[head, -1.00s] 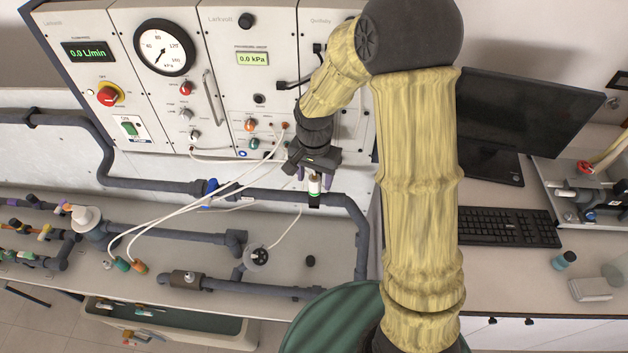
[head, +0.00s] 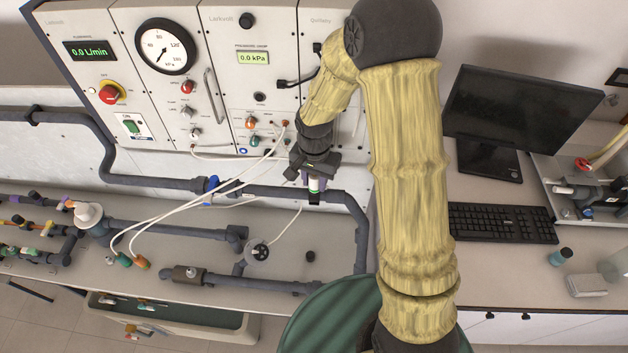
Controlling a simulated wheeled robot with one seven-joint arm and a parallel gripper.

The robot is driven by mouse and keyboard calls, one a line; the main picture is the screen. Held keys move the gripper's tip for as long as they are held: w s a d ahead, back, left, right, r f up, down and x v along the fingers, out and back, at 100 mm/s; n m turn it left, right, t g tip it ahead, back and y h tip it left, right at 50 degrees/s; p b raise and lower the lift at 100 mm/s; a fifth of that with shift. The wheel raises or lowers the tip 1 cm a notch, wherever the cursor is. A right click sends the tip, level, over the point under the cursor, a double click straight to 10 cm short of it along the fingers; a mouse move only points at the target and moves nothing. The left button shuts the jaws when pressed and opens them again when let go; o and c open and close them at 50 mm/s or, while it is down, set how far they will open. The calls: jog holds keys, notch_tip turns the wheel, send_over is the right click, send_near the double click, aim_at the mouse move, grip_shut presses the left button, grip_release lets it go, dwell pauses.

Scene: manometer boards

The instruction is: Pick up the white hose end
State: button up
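My gripper (head: 316,183) hangs in front of the panel's lower part, pointing down at the dark horizontal pipe. A thin white hose (head: 285,228) rises from a round grey fitting (head: 257,251) on the bench towards the pipe below my gripper. Its upper end is not clear. Two other white hoses (head: 190,207) run from the panel to a green plug (head: 123,260) and an orange plug (head: 141,263).
The dark pipe (head: 357,215) runs across the bench and bends down right of my gripper. A small black knob (head: 310,256) stands on the open bench. A monitor (head: 520,110) and keyboard (head: 502,223) are at right. A green-lined drawer (head: 190,318) is open below.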

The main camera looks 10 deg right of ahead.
jog(key=shift+c, duration=0.9)
jog(key=shift+w+r, duration=0.1)
jog(key=shift+r, duration=0.45)
notch_tip(320, 180, up, 9)
jog(key=b, duration=0.3)
jog(key=shift+f, duration=0.1)
dwell(0.4)
